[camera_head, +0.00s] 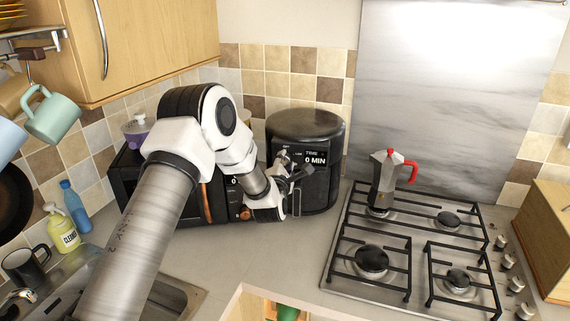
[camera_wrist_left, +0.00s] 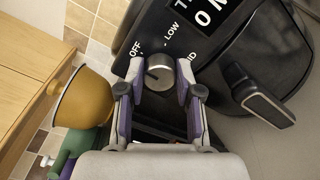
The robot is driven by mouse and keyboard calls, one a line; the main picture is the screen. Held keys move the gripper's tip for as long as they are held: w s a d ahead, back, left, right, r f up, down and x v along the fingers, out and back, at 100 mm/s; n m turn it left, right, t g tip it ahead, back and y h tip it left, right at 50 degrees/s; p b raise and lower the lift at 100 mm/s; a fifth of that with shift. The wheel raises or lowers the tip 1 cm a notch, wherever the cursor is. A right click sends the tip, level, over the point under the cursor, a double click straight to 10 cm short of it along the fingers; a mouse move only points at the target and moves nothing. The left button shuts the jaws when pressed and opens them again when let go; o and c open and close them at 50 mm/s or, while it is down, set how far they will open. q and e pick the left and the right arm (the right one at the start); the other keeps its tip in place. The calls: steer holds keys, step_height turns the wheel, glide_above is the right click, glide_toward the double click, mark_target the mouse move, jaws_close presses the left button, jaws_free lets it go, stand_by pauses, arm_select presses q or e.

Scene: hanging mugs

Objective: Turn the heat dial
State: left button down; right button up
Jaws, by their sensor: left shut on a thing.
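The black air fryer (camera_head: 306,123) stands on the counter, with "TIME 0 MIN" on its display. Its heat dial (camera_wrist_left: 158,71) is a round grey knob, marked OFF, LOW and what looks like MID around it in the left wrist view. The dial's dark pointer line lies nearest the OFF and LOW side. My left gripper (camera_wrist_left: 155,78) is shut on the dial, one finger at each side. In the head view my left gripper (camera_head: 286,165) is at the front of the air fryer and mostly covers the dial. My right gripper is not in view.
The air fryer's handle (camera_wrist_left: 262,103) sticks out close by. A black oven (camera_head: 130,185) stands left of it, behind my arm. A moka pot (camera_head: 386,180) stands on the gas hob (camera_head: 345,240) at right. The counter in front is clear.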

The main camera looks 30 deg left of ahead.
arm_select(q)
steer(key=shift+w+a+m+b, duration=0.1)
steer(key=shift+m+b, duration=1)
steer(key=shift+b, duration=0.15)
steer(key=m+b, duration=0.2)
steer(key=m, duration=0.1)
steer(key=shift+m+b, duration=0.3)
steer(key=shift+b, duration=0.1)
steer(key=m+b, duration=0.2)
steer(key=m, duration=0.1)
steer(key=shift+m, duration=0.3)
steer(key=m+b, duration=0.1)
steer(key=m, duration=0.2)
steer(key=shift+m, duration=0.3)
steer(key=m, duration=0.2)
steer(key=shift+r+m, duration=0.1)
steer(key=shift+m, duration=0.3)
steer(key=m, duration=0.3)
steer(key=shift+a+m+b, duration=0.1)
steer(key=shift+m+b, duration=0.2)
steer(key=m, duration=0.3)
steer(key=shift+m, duration=0.3)
steer(key=shift+m+p, duration=0.75)
steer(key=shift+m, duration=1.45)
